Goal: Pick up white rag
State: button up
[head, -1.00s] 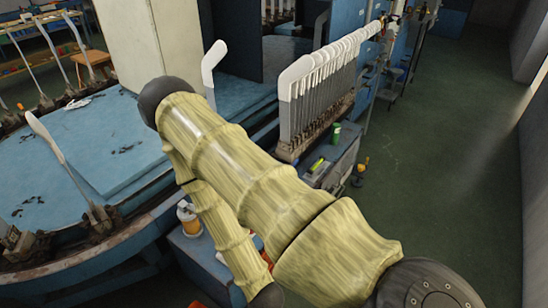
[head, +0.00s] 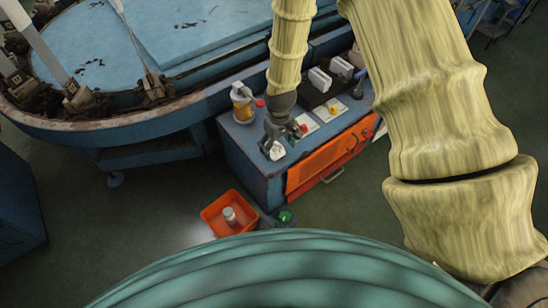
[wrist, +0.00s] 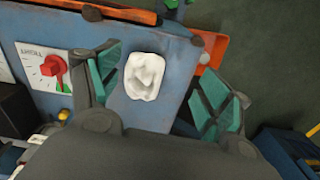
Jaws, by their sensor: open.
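The white rag (wrist: 146,76) is a small crumpled lump lying on the blue top of a cabinet, near its edge. In the wrist view it lies between the two open green-padded fingers of my gripper (wrist: 162,72), with bare blue top visible around it. Neither finger appears to touch it. In the head view my gripper (head: 274,140) points down over the cabinet's front left corner, and the rag (head: 277,152) shows small beside the fingers, partly covered. How high the fingers are above the top is hard to tell.
The blue cabinet (head: 247,160) also carries an amber bottle (head: 242,107), a card with a red knob (wrist: 52,66) left of the gripper, and white containers farther back. An orange bin (head: 213,214) stands on the floor. A round blue table (head: 200,40) is behind.

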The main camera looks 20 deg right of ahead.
aim_at(274, 147)
jog(key=shift+n, duration=0.4)
jog(key=w+r, duration=0.1)
jog(key=w, duration=0.1)
jog(key=w+r+b, duration=0.1)
jog(key=w, duration=0.1)
jog(key=w+r+b, duration=0.1)
jog(key=w, duration=0.1)
jog(key=shift+a+r, duration=0.25)
jog(key=shift+r, duration=0.15)
notch_tip(274, 147, down, 5)
jog(key=shift+f, duration=0.15)
jog(key=f, duration=0.1)
jog(key=s+f+b, duration=0.1)
jog(key=f, duration=0.2)
jog(key=shift+s+d+f, duration=0.2)
jog(key=shift+d+f, duration=0.05)
jog(key=shift+f, duration=0.4)
jog(key=shift+c, duration=0.3)
jog(key=c, duration=1.1)
jog(key=shift+r, duration=0.15)
